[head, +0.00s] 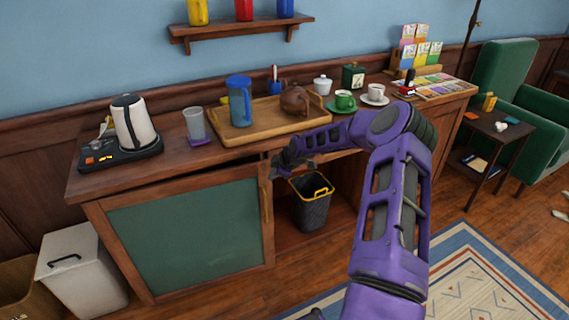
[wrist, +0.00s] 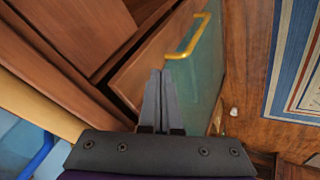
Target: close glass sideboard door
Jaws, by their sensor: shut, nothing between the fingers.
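The sideboard (head: 75,185) stands against the wall. Its left door (head: 115,280) has a wood frame, a dark green glass-like panel (head: 185,230) and a brass handle (head: 266,203) near its right edge. The door appears slightly ajar, with a dark gap along its top. In the wrist view the door panel (wrist: 206,78) stands out from the cabinet, with its yellow handle (wrist: 190,40) just beyond my fingertips. My gripper (head: 276,172) is shut and empty at the door's upper right corner. In the wrist view its fingers (wrist: 160,75) overlap the door's edge; I cannot tell whether they touch it.
Right of the door is an open bay with a dark bin (head: 312,212). On top stand a kettle (head: 132,122), a wooden tray (head: 225,135) with a blue pitcher (head: 240,103) and teapot (head: 294,100), and cups. A white bin (head: 85,275) stands at left; a rug (head: 480,285) lies in front.

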